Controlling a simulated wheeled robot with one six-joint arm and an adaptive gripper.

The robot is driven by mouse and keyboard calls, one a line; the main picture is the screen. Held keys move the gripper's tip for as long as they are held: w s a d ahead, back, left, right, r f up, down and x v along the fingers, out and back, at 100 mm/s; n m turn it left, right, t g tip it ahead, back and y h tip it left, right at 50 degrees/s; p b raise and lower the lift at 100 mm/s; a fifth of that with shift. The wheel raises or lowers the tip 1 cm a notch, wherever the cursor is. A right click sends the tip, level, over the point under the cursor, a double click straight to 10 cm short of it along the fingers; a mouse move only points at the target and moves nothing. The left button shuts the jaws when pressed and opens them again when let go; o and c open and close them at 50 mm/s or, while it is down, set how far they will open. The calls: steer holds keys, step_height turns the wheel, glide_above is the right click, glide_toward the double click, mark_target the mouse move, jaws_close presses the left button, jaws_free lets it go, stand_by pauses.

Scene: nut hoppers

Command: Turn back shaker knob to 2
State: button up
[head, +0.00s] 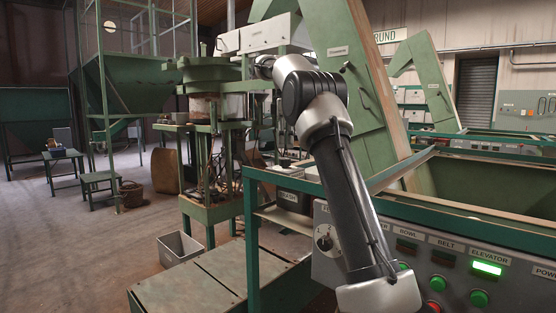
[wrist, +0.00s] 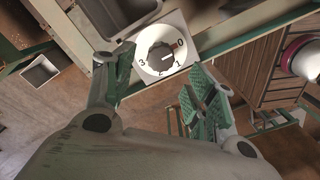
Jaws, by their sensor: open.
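In the head view my arm reaches toward the green machine at the back; my fingers and this knob cannot be made out there.
A front control panel (head: 414,247) has another dial (head: 324,239), several lamps and buttons, with the ELEVATOR lamp lit green. A grey bin (head: 182,249) stands on the floor. Green frame posts (head: 252,240) stand near my arm. A red-and-white round part (wrist: 301,56) is right of the dial.

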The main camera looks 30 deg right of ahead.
mark_target(285, 162)
step_height(285, 162, down, 7)
steer(key=shift+r, duration=0.2)
steer(key=shift+c, duration=0.3)
steer(key=c, duration=1)
